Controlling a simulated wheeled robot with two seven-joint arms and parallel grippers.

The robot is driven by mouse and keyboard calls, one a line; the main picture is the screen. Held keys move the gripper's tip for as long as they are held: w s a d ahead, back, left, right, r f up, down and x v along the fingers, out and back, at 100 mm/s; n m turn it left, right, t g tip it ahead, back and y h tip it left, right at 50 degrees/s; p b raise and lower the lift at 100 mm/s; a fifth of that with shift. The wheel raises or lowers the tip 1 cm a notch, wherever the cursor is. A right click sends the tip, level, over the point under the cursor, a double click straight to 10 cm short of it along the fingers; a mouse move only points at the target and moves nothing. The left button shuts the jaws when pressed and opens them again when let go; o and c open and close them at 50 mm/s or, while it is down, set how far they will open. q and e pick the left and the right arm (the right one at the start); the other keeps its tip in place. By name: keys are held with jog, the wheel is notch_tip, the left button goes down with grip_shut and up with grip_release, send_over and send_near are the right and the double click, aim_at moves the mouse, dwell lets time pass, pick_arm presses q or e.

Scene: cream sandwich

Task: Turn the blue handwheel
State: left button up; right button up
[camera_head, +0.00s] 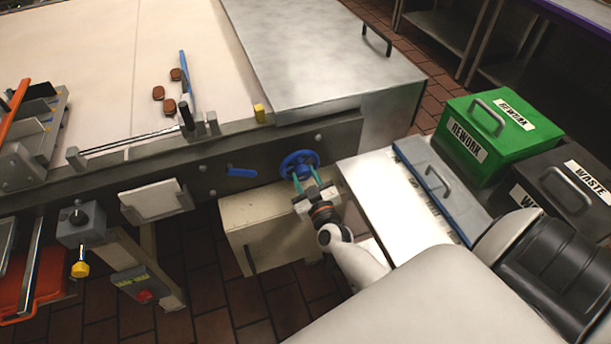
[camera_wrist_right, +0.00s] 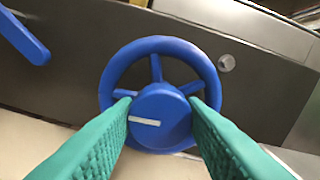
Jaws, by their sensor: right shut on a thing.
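The blue handwheel (camera_head: 299,164) is mounted on the dark side rail of the conveyor in the head view. In the right wrist view the handwheel (camera_wrist_right: 160,52) fills the middle, with a round hub (camera_wrist_right: 160,115) that carries a white mark pointing left. My right gripper (camera_head: 306,178) reaches up to the wheel from below right. Its green fingers (camera_wrist_right: 163,105) stand on both sides of the hub and are shut on it. The left gripper is not in view.
A blue lever (camera_head: 242,172) sits on the rail left of the wheel. A cream box (camera_head: 262,225) is below it. A white table (camera_head: 385,190) stands close on the right, with green REWORK (camera_head: 490,135) and dark WASTE (camera_head: 570,185) bins beyond. Brown biscuits (camera_head: 169,106) lie on the belt.

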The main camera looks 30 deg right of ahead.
jog(key=m, duration=0.5)
jog(key=shift+m, duration=0.4)
jog(key=m, duration=0.6)
jog(key=shift+f, duration=0.15)
jog(key=m+b, duration=0.2)
jog(key=m, duration=0.4)
jog(key=shift+m, duration=0.3)
jog(key=m+b, duration=0.1)
jog(key=m, duration=0.5)
jog(key=shift+b, duration=0.4)
jog(key=shift+m, duration=0.3)
jog(key=o, duration=1)
jog(key=shift+s, duration=0.1)
